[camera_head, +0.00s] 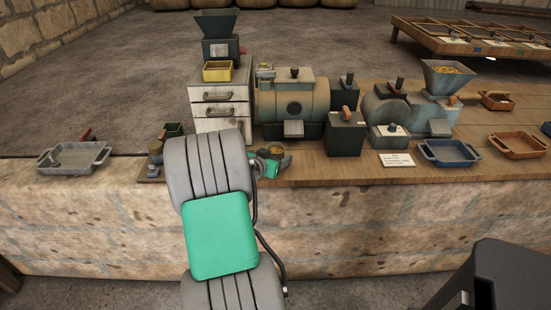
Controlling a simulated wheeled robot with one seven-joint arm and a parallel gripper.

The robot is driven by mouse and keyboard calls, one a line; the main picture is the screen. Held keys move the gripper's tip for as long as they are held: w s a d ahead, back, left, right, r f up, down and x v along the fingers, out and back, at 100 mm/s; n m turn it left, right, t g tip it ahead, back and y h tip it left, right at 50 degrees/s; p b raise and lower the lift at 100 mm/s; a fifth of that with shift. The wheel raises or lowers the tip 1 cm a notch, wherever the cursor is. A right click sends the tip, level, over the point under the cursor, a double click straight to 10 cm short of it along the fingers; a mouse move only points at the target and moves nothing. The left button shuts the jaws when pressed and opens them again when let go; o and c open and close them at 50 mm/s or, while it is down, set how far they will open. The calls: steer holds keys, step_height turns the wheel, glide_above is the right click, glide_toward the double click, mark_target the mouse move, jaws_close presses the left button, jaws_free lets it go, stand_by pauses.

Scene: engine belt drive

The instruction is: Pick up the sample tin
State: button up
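A small dark round tin with yellow-orange contents (276,150) stands at the front of the wooden bench, right of the white drawer cabinet. I take it as the sample tin. My gripper (279,160), grey with green parts, is low at the bench's front edge, right at the tin. It overlaps the lower part of the tin in the picture. My arm hides part of the gripper. The fingers are too small and covered to tell whether they are apart, or touch the tin.
A drawer cabinet (220,94) with a yellow tray (217,71) stands behind my arm. A dark box with a lever (345,133) and a cylindrical machine (293,103) stand close right of the tin. A blue tray (449,153) and a grey tray (73,158) lie farther out.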

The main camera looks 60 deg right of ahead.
steer(key=c, duration=1.3)
steer(key=shift+c, duration=0.7)
steer(key=shift+r, duration=0.15)
jaws_close()
